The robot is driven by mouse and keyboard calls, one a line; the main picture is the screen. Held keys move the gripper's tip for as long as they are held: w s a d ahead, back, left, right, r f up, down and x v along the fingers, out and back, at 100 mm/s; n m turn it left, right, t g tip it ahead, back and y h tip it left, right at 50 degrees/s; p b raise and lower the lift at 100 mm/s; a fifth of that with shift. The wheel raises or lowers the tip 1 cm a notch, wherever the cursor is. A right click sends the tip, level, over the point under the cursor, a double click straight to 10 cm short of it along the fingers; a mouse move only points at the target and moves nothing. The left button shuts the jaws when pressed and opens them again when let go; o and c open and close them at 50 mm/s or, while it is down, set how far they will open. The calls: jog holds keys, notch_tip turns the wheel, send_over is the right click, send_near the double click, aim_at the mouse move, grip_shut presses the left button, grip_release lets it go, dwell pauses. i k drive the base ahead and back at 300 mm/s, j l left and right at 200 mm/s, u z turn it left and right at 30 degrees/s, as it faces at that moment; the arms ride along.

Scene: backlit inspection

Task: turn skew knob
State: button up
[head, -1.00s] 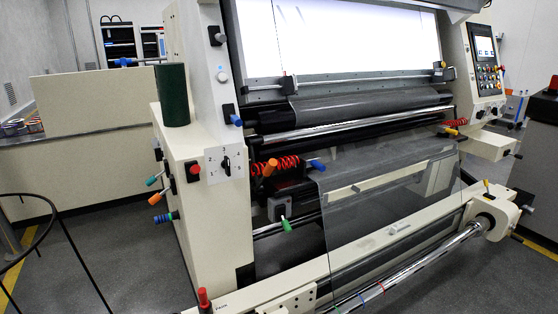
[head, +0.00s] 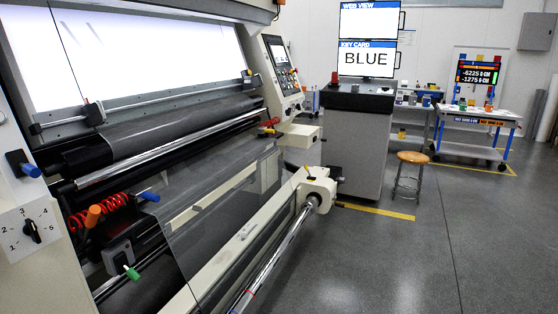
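No label in view names a skew knob, so I cannot tell which control it is. The inspection machine fills the left side in the head view. At its left edge is a black rotary selector (head: 32,231) on a white plate marked 1 to 5, its pointer direction hard to read. Above it is a blue-tipped handle (head: 29,169). Near the red coils are an orange knob (head: 94,214) and a second blue-tipped handle (head: 149,196). A green-tipped handle (head: 131,272) sits lower. My gripper is not in view.
A screen (head: 367,60) reads "KEY CARD BLUE" above a grey cabinet (head: 354,145). A wooden-topped stool (head: 411,158) and a wheeled cart (head: 478,120) stand to the right. A chrome roller (head: 285,253) juts toward me. The grey floor (head: 450,235) at right is open.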

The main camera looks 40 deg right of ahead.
aim_at(30, 228)
jog(key=z, duration=0.8)
jog(key=u, duration=1.3)
